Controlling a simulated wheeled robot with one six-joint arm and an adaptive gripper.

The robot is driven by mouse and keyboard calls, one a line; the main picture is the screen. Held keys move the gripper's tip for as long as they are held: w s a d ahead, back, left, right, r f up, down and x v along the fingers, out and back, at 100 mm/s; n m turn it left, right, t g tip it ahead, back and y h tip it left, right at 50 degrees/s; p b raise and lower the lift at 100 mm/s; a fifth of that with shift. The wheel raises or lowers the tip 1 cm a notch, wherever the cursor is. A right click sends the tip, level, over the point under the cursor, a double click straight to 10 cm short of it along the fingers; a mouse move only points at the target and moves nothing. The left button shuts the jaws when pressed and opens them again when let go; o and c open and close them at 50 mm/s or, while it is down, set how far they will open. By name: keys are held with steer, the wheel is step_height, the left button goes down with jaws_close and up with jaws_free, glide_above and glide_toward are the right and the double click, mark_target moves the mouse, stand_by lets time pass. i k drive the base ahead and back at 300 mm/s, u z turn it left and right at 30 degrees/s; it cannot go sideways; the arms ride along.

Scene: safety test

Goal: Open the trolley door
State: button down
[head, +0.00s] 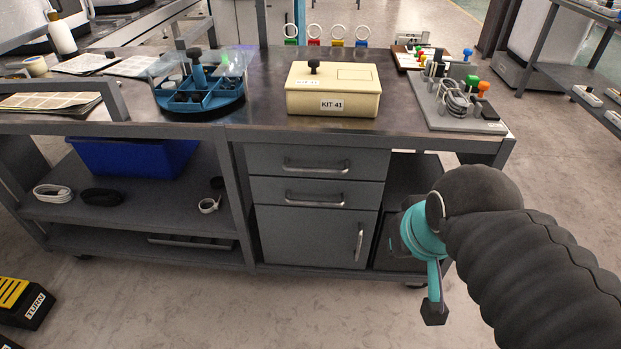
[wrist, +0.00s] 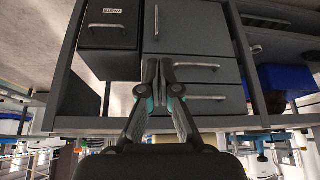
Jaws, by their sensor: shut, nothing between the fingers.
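The trolley door (head: 310,238) is a grey panel below two drawers in the head view. It is shut, and its upright metal handle (head: 360,242) is near its right edge. The wrist view is upside down and shows the door (wrist: 195,30) at top centre, with its handle (wrist: 157,22) near its left edge. My gripper (wrist: 157,68) is shut and empty. In the head view my arm stands to the right of the door, and the fingers are mostly hidden.
Two drawers (head: 315,165) with horizontal handles sit above the door. A dark labelled bin (wrist: 108,32) stands beside it. On the top are a cream box (head: 333,100) marked KIT 41, a blue round tray (head: 200,97) and a tool board (head: 458,115).

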mark_target(300, 235)
steer(key=z, duration=0.9)
steer(key=k, duration=0.6)
steer(key=u, duration=1.15)
